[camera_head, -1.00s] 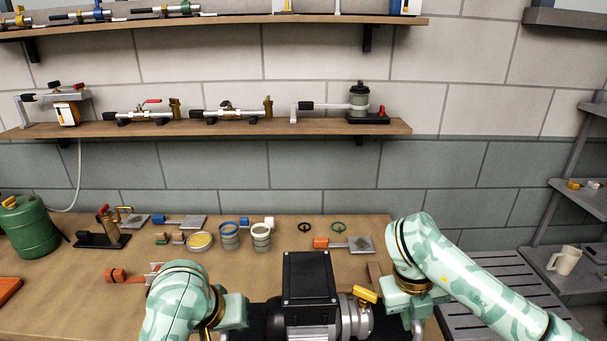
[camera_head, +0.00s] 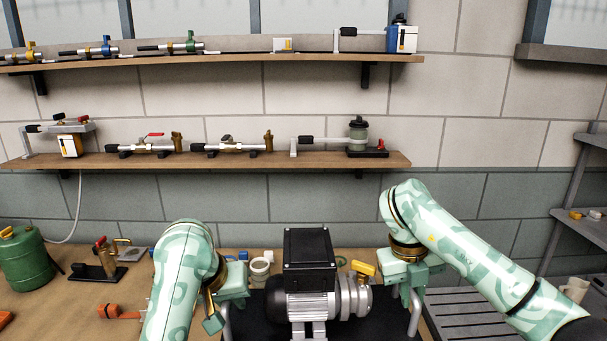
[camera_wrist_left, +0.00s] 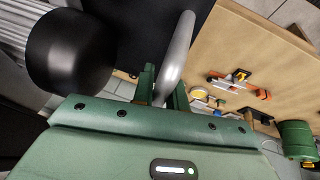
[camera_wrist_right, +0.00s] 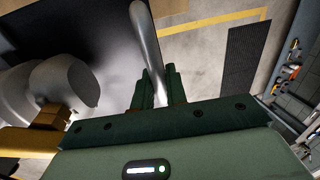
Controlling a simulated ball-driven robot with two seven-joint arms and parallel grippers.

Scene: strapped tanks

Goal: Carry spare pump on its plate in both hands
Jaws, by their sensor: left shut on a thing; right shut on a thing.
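The spare pump (camera_head: 308,300) has a black box on top, a ribbed silver motor and a yellow lever at its right. It stands upright on a black plate (camera_head: 262,318) with a silver loop handle at each side. My left gripper (camera_head: 226,300) is shut on the left handle, which shows in the left wrist view (camera_wrist_left: 177,55). My right gripper (camera_head: 408,285) is shut on the right handle, clear in the right wrist view (camera_wrist_right: 147,40). The plate appears held level in front of the bench; its near edge is cut off.
The wooden bench (camera_head: 60,318) lies behind, with a green canister (camera_head: 25,260), a brass valve on a black base (camera_head: 100,262) and small parts. A wall shelf (camera_head: 215,160) holds pipe fittings. A slatted grey surface (camera_head: 455,300) is at the right.

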